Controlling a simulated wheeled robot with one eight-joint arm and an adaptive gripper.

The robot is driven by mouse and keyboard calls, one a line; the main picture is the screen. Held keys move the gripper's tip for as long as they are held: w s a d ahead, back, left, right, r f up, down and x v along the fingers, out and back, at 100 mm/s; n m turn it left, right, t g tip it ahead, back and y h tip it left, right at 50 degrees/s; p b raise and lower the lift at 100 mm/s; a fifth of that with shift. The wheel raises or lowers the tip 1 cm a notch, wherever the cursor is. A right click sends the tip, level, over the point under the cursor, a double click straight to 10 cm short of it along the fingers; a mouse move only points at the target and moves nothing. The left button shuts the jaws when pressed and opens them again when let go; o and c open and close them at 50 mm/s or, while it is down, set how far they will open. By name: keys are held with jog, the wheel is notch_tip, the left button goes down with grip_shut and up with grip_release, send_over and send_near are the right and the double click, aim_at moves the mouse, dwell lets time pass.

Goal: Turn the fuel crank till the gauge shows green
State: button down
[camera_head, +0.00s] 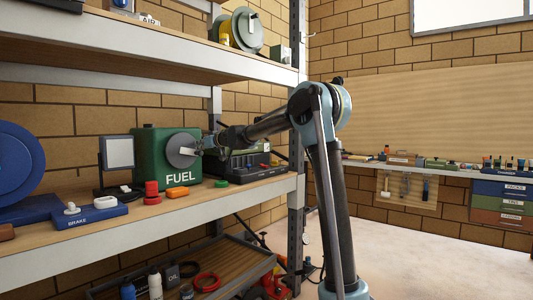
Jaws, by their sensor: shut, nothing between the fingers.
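The green fuel box (150,146), marked FUEL, stands on the middle shelf. A grey round crank disc (181,151) is on its right-hand face, with a light handle reaching toward my gripper. My gripper (203,146) is at the disc's right side, close to the handle. It is small in view, and I cannot tell whether it touches the handle. Its fingers are shut with nothing seen between them. A dark-framed panel with a pale face (119,152) stands left of the box. No green shows on that face, and I cannot tell whether it is the gauge.
A red stacked knob (151,190), an orange piece (178,193) and a green cap (221,183) lie before the box. A dark tray unit (249,166) sits behind my gripper. The brake base (92,213) is left. The upper shelf (150,57) overhangs; a post (295,225) stands right.

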aim_at(201, 153)
jog(key=shift+w+f, duration=0.1)
jog(key=shift+f, duration=0.75)
jog(key=shift+f, duration=1.1)
jog(key=shift+s+a, duration=0.1)
jog(key=shift+s, duration=0.1)
jog(key=shift+s+a+f, duration=0.15)
jog(key=shift+s+f, duration=0.05)
jog(key=shift+f, duration=0.3)
jog(key=shift+s+a+f, duration=0.15)
jog(key=shift+f, duration=0.3)
